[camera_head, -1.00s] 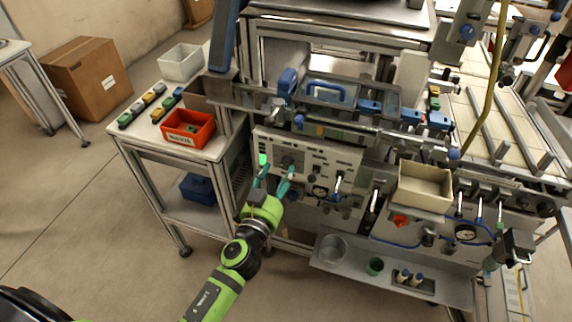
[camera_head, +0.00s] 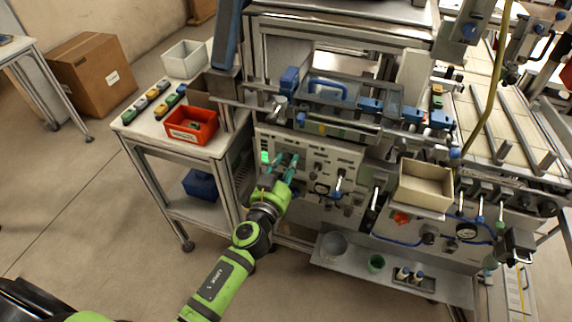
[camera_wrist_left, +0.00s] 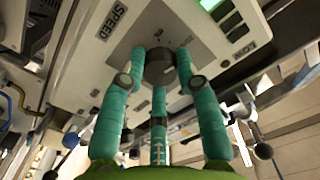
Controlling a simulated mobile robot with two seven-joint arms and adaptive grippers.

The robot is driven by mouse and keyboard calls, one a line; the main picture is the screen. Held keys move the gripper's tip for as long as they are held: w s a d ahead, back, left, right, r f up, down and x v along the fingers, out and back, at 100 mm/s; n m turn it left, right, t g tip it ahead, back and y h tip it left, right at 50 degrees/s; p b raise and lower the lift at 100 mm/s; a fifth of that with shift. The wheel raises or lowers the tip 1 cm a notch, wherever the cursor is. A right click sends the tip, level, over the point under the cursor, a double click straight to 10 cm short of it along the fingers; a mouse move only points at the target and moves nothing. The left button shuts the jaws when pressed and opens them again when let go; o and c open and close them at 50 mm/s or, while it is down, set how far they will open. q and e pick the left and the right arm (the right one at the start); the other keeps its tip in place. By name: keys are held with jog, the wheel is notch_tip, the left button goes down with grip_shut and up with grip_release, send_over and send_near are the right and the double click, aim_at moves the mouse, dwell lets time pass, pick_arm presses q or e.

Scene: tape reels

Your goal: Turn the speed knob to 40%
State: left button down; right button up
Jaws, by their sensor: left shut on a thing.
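The speed knob (camera_wrist_left: 160,73) is a dark round knob on a grey square plate of the control panel (camera_wrist_left: 88,75), near the label SPEED (camera_wrist_left: 113,20). My left gripper (camera_wrist_left: 160,62) has its teal fingers closed around the knob, touching its sides, with a third finger below. In the head view, my left gripper (camera_head: 287,162) reaches the left part of the light panel (camera_head: 342,157), and its fingers cover the knob there. The knob's pointer and scale cannot be read. My right gripper is not in view.
A lit green display (camera_head: 265,157) sits left of the fingers. Dark switches (camera_wrist_left: 230,20) line the panel near the knob. A cart with a red bin (camera_head: 192,124) stands to the left. A beige box (camera_head: 425,186) and gauges are to the right.

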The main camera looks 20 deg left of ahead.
pick_arm(q)
jog(key=shift+r+m, duration=0.1)
jog(key=shift+m, duration=0.4)
jog(key=m, duration=0.4)
jog(key=shift+m+b, duration=0.3)
jog(key=shift+b, duration=0.05)
jog(key=m, duration=0.4)
jog(key=shift+m, duration=0.4)
dwell(0.5)
jog(key=c, duration=0.9)
grip_release()
jog(key=shift+d, duration=0.1)
